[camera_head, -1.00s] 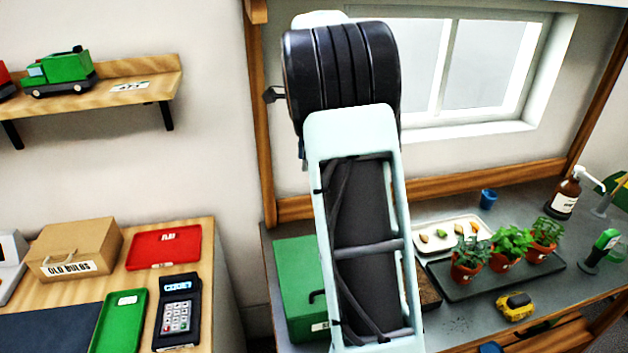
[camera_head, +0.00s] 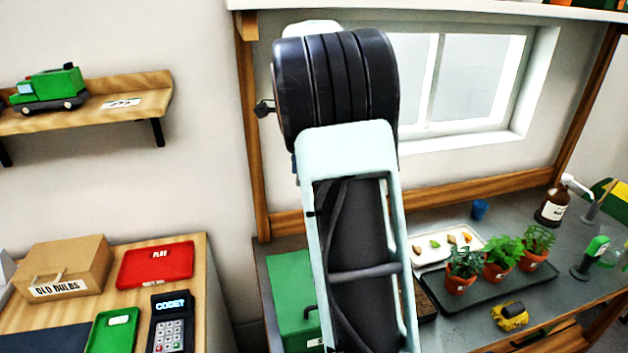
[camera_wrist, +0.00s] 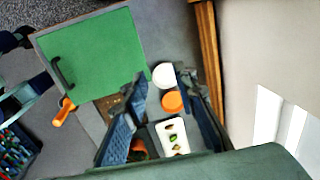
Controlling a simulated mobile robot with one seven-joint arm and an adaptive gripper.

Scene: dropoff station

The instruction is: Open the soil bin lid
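The soil bin is most likely the green box (camera_head: 290,290) on the grey bench, partly hidden behind my arm in the head view. Its dark handle (camera_head: 308,309) shows beside the arm. In the wrist view its flat green lid (camera_wrist: 95,55) is seen from above and looks closed. The black bar handle (camera_wrist: 60,73) is near the lid's left edge. My gripper (camera_wrist: 160,80) is open and empty. Its fingers are to the right of and below the lid in that view, apart from the handle. In the head view my arm hides the gripper.
An orange-handled tool (camera_wrist: 63,112) lies beside the bin. A white round item (camera_wrist: 165,75) and an orange one (camera_wrist: 172,102) show between the fingers. A white tray (camera_head: 420,257), potted plants (camera_head: 497,263) and a yellow item (camera_head: 510,317) stand right of my arm. A wall (camera_wrist: 270,50) is close on the right.

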